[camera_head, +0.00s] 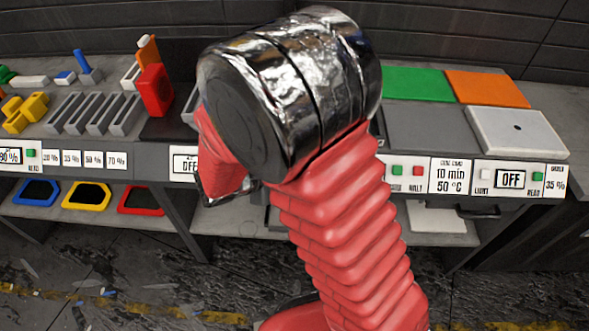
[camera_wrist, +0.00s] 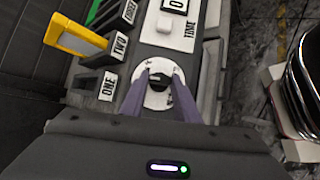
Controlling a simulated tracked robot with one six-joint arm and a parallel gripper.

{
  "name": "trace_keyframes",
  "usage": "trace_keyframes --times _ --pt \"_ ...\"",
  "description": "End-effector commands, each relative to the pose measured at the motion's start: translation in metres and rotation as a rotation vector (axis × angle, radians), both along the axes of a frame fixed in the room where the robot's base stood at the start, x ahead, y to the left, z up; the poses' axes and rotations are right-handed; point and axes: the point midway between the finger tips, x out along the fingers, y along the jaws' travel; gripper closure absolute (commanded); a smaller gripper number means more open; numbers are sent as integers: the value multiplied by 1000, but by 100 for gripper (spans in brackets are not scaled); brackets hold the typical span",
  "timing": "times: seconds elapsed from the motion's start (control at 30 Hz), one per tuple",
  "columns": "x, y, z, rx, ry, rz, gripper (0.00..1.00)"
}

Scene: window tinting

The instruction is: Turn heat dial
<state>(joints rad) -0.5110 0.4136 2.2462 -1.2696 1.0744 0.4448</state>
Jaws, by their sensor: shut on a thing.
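The marks around the dial are too small to read. In the head view, my own red and chrome arm hides the gripper and the dial.
In the wrist view, slots labelled ONE, TWO and THREE lie left of the dial, with a yellow piece (camera_wrist: 75,36) at TWO. In the head view, a red block (camera_head: 155,90), grey racks (camera_head: 95,113) and a white plate (camera_head: 516,131) stand on the bench.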

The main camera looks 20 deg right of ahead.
Motion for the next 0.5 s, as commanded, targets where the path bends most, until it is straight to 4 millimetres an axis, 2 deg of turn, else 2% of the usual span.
trace_keyframes --times 0.03,0.5 --pt "-5 1 -5 -30 21 32 94" --pt "-10 -1 -9 -317 119 339 94"
